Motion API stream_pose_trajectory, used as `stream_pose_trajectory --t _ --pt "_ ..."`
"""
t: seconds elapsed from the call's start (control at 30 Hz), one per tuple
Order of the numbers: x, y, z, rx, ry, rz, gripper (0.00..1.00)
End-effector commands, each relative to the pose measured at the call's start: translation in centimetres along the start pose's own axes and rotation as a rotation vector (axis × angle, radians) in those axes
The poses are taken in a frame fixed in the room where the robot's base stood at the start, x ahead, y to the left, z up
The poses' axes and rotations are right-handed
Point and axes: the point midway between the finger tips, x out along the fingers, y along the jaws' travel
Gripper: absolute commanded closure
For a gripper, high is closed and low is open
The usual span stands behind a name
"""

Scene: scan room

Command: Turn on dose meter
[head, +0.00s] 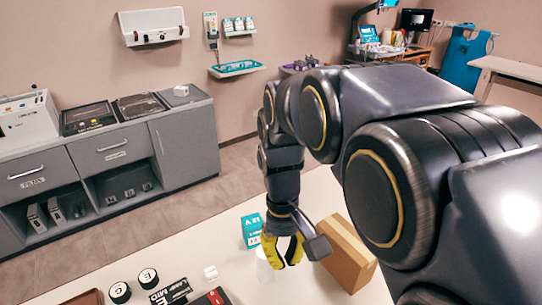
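My gripper (282,264) has yellow-and-black fingers and hangs low over the white table (325,196) in the head view. Its fingers are spread, with no object visible between them. No label or display reading that marks a dose meter is legible.
A teal box (251,231) stands behind my gripper, and a brown cardboard box (346,258) is close on its right. Grey cabinets (186,146) stand beyond.

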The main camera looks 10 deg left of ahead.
Motion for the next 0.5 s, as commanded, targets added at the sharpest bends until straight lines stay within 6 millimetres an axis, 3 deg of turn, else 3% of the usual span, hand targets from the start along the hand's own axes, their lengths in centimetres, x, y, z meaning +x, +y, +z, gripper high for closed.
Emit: stream_pose_trajectory --t 0.03,0.2,0.33,0.5 --pt "0.5 -1.2 -1.8 -0.040 -0.003 0.006 1.00" --pt "2.2 -5.3 -6.6 -0.157 0.002 0.021 1.00" --pt "3.6 -8.5 -9.3 -0.235 0.007 0.029 1.00" --pt "5.2 -11.5 -11.3 -0.302 0.010 0.034 1.00"
